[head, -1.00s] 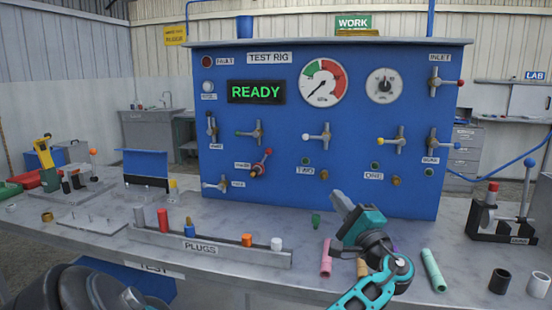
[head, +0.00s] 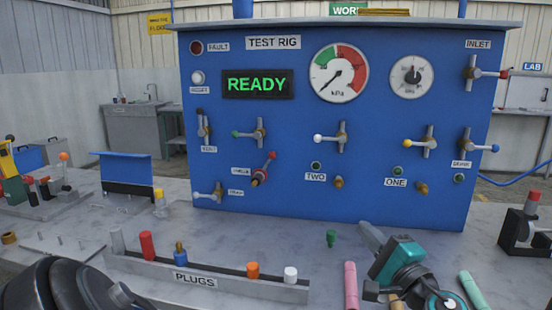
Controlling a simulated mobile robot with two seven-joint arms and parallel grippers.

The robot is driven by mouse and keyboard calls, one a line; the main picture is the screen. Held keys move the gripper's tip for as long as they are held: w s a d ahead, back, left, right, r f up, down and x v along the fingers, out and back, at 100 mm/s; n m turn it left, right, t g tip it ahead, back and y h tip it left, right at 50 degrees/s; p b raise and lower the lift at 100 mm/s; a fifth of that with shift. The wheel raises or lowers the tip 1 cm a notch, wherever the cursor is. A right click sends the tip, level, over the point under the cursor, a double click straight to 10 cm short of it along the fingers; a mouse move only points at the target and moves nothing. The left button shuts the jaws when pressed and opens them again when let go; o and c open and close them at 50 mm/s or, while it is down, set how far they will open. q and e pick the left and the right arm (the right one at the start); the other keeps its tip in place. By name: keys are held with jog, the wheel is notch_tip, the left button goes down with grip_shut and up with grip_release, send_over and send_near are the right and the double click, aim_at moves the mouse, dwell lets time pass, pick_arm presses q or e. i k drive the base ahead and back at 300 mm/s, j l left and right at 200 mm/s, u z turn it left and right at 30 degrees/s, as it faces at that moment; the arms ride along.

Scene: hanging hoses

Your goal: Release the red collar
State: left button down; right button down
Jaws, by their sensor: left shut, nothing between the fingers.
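The red collar (head: 260,174) sits around a fitting on the lower left of the blue test rig's front panel. A lever with a red knob (head: 272,155) slants up beside it. The collar is small here, and I cannot tell how it is seated. My left gripper (head: 123,295) is low at the left of the head view, beside my dark arm, which hides part of it. It is shut and empty, in front of the plugs rack and well apart from the collar.
The rig (head: 330,120) carries several levered valves; its display reads READY. The plugs rack (head: 215,284) stands in front. Bench before the collar is mostly clear.

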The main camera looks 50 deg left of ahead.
aim_at(271, 155)
jog(key=i+j, duration=0.1)
jog(key=j, duration=0.3)
jog(key=i+j, duration=0.1)
jog(key=j, duration=0.75)
jog(key=i, duration=0.05)
